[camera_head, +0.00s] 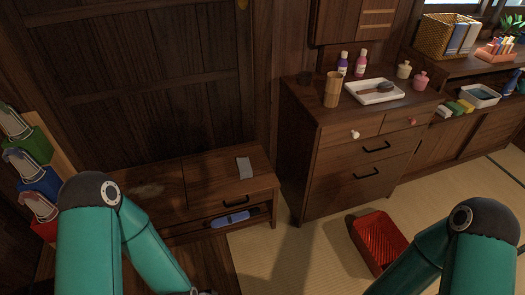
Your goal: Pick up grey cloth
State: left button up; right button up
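A small flat grey piece that looks like the grey cloth (244,168) lies on top of the low dark wooden cabinet (212,181), near its right end. Nothing rests on it. My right arm comes in at the lower right and also leaves through the bottom edge, so my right gripper is out of view. Neither arm touches the cloth.
A blue object (230,218) lies in the cabinet's lower opening. A red basket (378,240) stands on the tatami (300,262). The taller chest (340,125) holds a white tray (374,91), bottles and jars. Coloured bins (38,182) hang at left.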

aim_at(244, 167)
jog(key=u, duration=0.4)
jog(key=i, duration=1.45)
jog(key=u, duration=0.75)
jog(key=k, duration=0.9)
jog(key=u, duration=0.15)
jog(key=i, duration=0.95)
jog(key=z, duration=0.05)
